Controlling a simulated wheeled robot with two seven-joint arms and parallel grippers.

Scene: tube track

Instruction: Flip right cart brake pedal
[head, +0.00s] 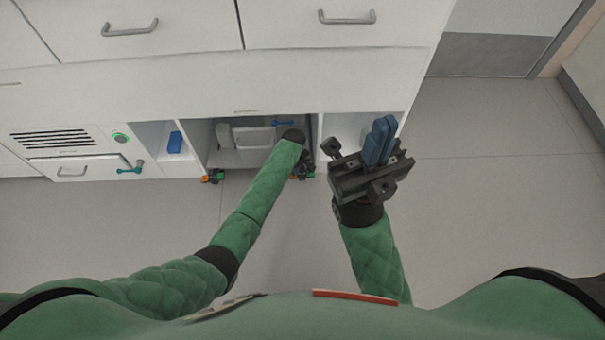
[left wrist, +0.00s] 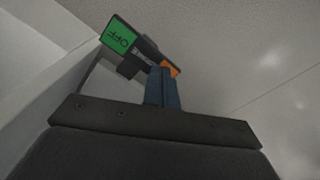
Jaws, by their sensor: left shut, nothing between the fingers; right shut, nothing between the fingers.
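The right cart brake pedal (head: 294,177) is low at the front right corner of the cart, mostly hidden by my left gripper (head: 304,165). In the left wrist view the pedal (left wrist: 122,38) shows a green end marked OFF and an orange end. The shut blue fingers of my left gripper (left wrist: 162,75) overlap the pedal near its orange end; I cannot tell whether they touch it. My right gripper (head: 380,140) is shut and empty, held up in front of the cabinet, away from the pedal.
The cart (head: 255,158) stands in a bay under the white cabinet (head: 190,88). Its left brake pedal (head: 213,177) shows orange and green. A blue object (head: 175,142) sits in the cubby at left. The floor (head: 480,200) at right is clear.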

